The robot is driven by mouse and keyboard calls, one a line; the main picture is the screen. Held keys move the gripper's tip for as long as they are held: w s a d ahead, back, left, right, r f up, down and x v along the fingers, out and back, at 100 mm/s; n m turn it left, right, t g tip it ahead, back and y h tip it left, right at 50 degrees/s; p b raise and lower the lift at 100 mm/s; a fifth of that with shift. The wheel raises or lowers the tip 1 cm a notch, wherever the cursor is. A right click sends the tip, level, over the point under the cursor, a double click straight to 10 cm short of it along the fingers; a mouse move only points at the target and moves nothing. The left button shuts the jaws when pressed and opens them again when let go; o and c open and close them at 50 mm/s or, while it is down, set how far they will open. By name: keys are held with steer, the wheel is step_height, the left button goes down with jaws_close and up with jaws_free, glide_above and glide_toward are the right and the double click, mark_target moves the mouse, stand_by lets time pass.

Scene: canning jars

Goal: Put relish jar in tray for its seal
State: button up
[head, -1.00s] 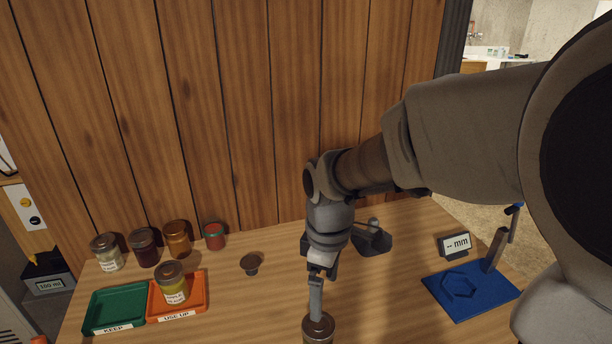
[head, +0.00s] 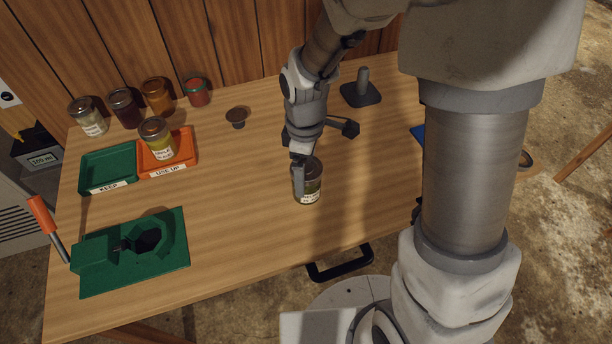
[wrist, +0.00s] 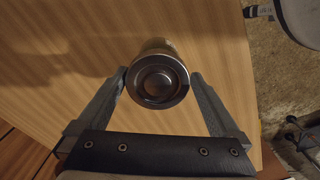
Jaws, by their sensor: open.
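A glass jar with dark green contents, a metal lid and a white label (head: 312,190) stands upright on the table. Its label is too small to read surely; it may be the relish jar. My gripper (head: 303,180) is open around it, pointing down. In the wrist view the jar's lid (wrist: 158,80) sits between the two fingertips, close to both; contact cannot be told. The green KEEP tray (head: 106,170) is empty at the left. The orange USE UP tray (head: 187,152) beside it holds a jar with yellow-green contents (head: 158,140).
Several jars stand behind the trays, including a red one (head: 197,92). A small brown knob-like object (head: 237,117) is right of them. A dark stand (head: 361,92) is behind my gripper. The table's middle left is clear.

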step_height(320, 180, down, 5)
steer(key=shift+w+d+f+b, duration=0.1)
steer(key=shift+d+b, duration=0.05)
steer(key=shift+b, duration=0.35)
steer(key=shift+c, duration=0.2)
jaws_close()
